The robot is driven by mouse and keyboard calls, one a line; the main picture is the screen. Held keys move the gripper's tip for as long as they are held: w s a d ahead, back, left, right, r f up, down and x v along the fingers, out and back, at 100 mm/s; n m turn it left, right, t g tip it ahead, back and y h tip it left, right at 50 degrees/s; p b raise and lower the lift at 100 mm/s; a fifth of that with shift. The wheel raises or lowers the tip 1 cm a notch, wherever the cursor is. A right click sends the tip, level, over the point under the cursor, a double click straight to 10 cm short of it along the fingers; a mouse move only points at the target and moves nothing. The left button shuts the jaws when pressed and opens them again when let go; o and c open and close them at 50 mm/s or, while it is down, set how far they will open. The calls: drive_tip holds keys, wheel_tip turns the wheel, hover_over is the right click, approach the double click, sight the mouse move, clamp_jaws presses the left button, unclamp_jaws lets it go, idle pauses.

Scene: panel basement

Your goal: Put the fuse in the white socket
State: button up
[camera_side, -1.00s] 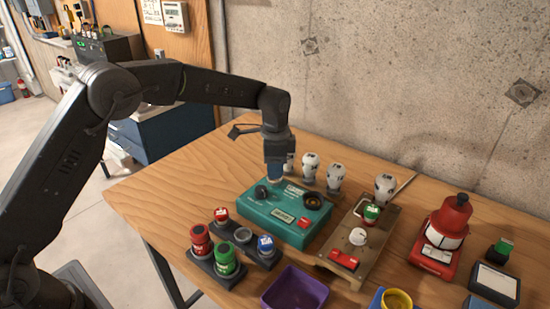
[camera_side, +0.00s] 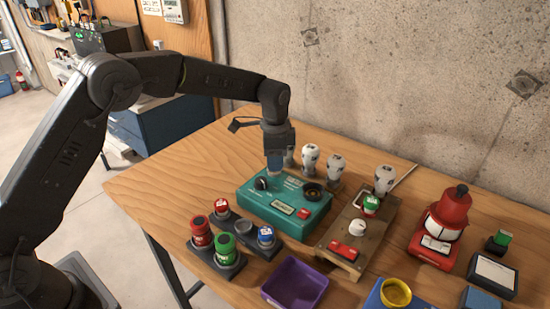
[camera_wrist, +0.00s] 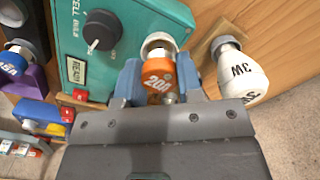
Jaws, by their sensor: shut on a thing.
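In the wrist view my gripper (camera_wrist: 158,82) is shut on an orange fuse (camera_wrist: 158,72) marked 200, with a blue finger on each side. A pale ring (camera_wrist: 158,41) shows at its far end; I cannot tell whether it belongs to the fuse or lies beyond it. In the side view my gripper (camera_side: 274,168) points down at the back left of the teal box (camera_side: 262,205), and the fuse is hidden there. A white round piece (camera_side: 357,228), possibly the white socket, sits on the wooden board (camera_side: 335,240) to the right.
Several white bulb-shaped pieces (camera_side: 335,166) stand behind the teal box; one marked MC (camera_wrist: 242,75) is close to the right finger. The box carries a black knob (camera_wrist: 102,30). Coloured fuses (camera_side: 225,248), a purple tray (camera_side: 295,284) and a red lamp (camera_side: 447,213) surround it.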

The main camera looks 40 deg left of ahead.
drive_tip(key=shift+f, duration=0.55)
idle(0.4)
drive_tip(key=o, duration=0.6)
drive_tip(key=shift+r, duration=5.5)
